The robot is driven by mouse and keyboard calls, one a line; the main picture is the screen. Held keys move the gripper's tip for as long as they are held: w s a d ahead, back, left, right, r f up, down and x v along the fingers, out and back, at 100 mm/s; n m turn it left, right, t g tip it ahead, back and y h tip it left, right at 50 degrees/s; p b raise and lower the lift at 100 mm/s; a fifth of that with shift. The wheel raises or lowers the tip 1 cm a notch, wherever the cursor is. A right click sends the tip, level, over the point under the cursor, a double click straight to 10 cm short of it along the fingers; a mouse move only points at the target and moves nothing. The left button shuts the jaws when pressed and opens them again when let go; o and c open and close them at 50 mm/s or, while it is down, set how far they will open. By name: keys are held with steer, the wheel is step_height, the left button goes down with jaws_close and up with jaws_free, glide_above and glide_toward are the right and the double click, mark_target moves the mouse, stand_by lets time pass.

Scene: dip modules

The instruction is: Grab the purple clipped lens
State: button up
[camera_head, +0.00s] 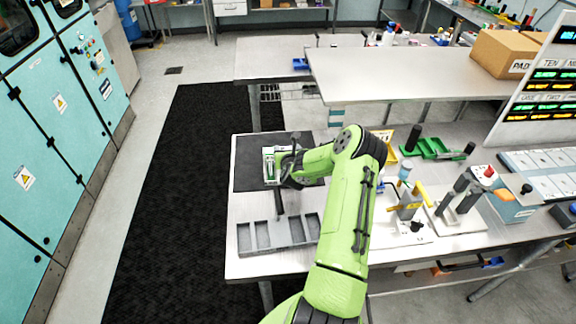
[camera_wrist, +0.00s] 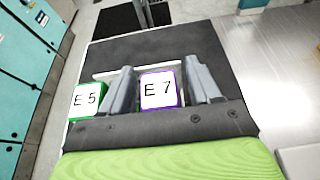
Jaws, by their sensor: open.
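The purple clipped lens (camera_wrist: 158,90) shows in the wrist view as a white block marked "E 7" with a purple border. It stands between the two fingers of my gripper (camera_wrist: 163,85), which are open on either side of it. I cannot tell whether either finger touches it. A similar block with a green border, marked "E 5" (camera_wrist: 87,98), stands just left of the left finger. In the head view my gripper (camera_head: 284,165) is over the dark mat at the table's left end, and the purple lens cannot be made out there.
The dark mat (camera_head: 252,178) lies on the metal table. A grey tray with several slots (camera_head: 245,238) stands at the table's front edge. Fixtures with a yellow handle (camera_head: 409,203) and a green tray (camera_head: 432,147) stand to the right of my arm.

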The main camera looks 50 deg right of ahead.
steer(key=shift+s, duration=0.15)
jaws_close()
steer(key=shift+r, duration=0.15)
